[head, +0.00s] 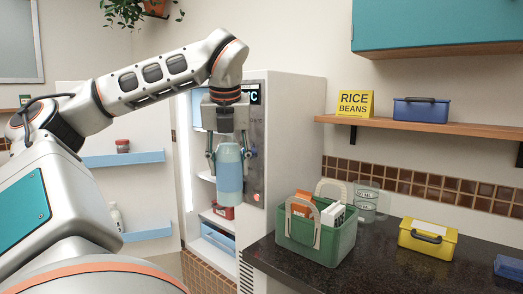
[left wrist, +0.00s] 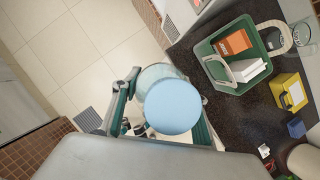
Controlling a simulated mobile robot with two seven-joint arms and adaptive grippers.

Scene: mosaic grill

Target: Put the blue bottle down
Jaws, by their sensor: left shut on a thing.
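The light-blue bottle (head: 229,172) hangs upright in my left gripper (head: 229,153), in front of the tall white open-fronted cabinet. The fingers are shut on its sides near the top. In the left wrist view the bottle (left wrist: 172,105) shows as a round blue shape between the fingers (left wrist: 160,110). It is held in the air, left of the dark counter (head: 290,268) in the head view. My right gripper is in neither view.
A green basket (head: 312,243) with an orange and a white pack stands on the counter's left part. Clear glass containers (head: 368,204) and a yellow box (head: 428,238) stand to its right. The white cabinet (head: 300,120) has shelves holding a red box (head: 223,212). A wooden shelf (head: 430,126) is above.

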